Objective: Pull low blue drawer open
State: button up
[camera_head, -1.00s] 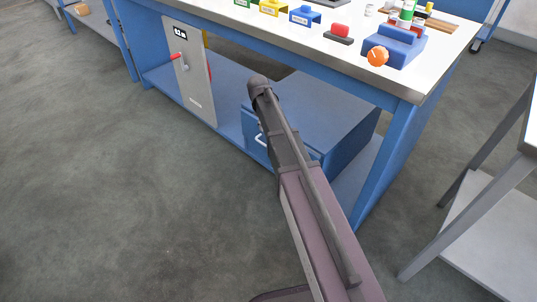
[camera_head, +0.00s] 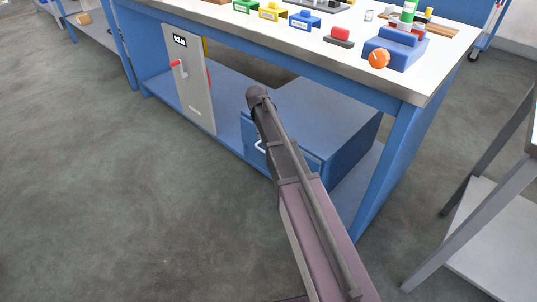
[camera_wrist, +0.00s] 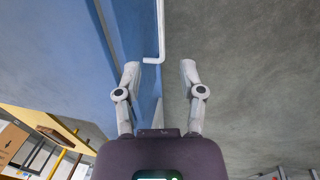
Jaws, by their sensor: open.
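The low blue drawer (camera_head: 283,150) is the front of a blue box on the bench's lower shelf, and it looks shut. Its white handle (camera_head: 259,147) shows just left of my arm in the head view. In the wrist view the handle (camera_wrist: 160,32) is a white bar running from the top edge to a bent end, with the blue drawer front on its left. My gripper (camera_wrist: 159,72) is open and empty. The handle's bent end lies between the lines of the two fingers, slightly beyond the tips. In the head view my arm hides the gripper.
A grey panel (camera_head: 188,85) with a red lever stands left of the drawer. The white bench top (camera_head: 340,58) overhangs the drawer and carries coloured holders and an orange knob (camera_head: 379,58). A blue bench leg (camera_head: 378,185) stands on the right. The floor (camera_head: 120,200) in front is clear.

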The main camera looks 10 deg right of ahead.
jog(key=shift+w+d+f+b, duration=0.25)
jog(key=shift+d+f+b, duration=0.05)
jog(key=shift+f+b, duration=1.8)
jog(key=shift+w+d+f+b, duration=0.25)
jog(key=shift+d+f+b, duration=0.1)
jog(key=shift+f+b, duration=1.7)
jog(key=shift+w+d+f+b, duration=0.25)
jog(key=shift+d+f+b, duration=0.05)
jog(key=shift+f+b, duration=1.8)
jog(key=shift+f, duration=0.1)
grip_shut()
